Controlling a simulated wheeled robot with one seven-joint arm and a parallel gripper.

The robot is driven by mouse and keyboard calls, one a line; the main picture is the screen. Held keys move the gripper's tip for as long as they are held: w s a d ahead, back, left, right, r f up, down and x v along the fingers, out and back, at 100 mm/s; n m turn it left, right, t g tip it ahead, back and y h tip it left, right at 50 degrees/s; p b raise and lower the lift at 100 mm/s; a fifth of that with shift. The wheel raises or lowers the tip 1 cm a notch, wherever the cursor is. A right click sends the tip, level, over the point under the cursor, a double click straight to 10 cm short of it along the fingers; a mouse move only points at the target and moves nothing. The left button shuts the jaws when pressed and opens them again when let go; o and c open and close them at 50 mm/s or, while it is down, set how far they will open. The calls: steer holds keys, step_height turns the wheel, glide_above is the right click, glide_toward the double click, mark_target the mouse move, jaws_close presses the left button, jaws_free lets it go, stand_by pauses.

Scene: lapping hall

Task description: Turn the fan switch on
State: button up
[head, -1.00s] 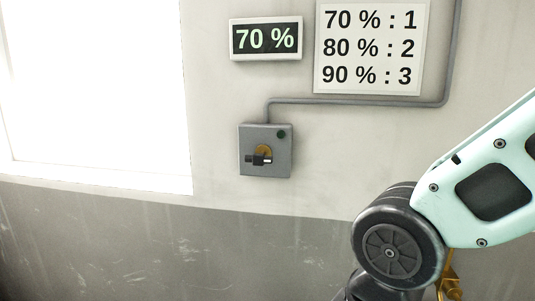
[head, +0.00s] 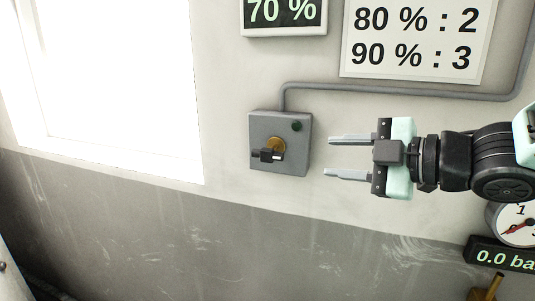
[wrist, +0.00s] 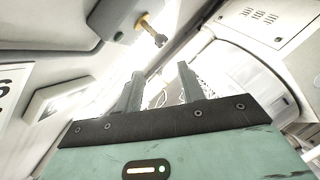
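The fan switch is a grey wall box (head: 262,124) with a yellow round base (head: 277,144) and a black handle (head: 266,156) lying roughly sideways. A small dark green lamp (head: 296,126) sits at its upper right. My gripper (head: 328,157) is to the right of the box in the head view, its two fingers apart and empty, pointing left. In the wrist view the fingers (wrist: 160,88) are also apart with nothing between them. The switch box (wrist: 112,17) and its yellow shaft with dark handle (wrist: 150,28) show at the top there, beyond the fingers.
A display (head: 283,14) reads 70 %. A sign (head: 415,40) beside it lists 80 % : 2 and 90 % : 3. A grey conduit (head: 400,91) runs above the gripper. A dial gauge (head: 515,224) and a pressure display (head: 503,257) are at lower right. A bright window (head: 115,90) is at left.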

mark_target(278, 155)
steer(key=p+x, duration=0.3)
steer(key=x, duration=1.3)
steer(key=shift+f+p, duration=0.1)
steer(key=shift+p, duration=0.25)
jaws_close()
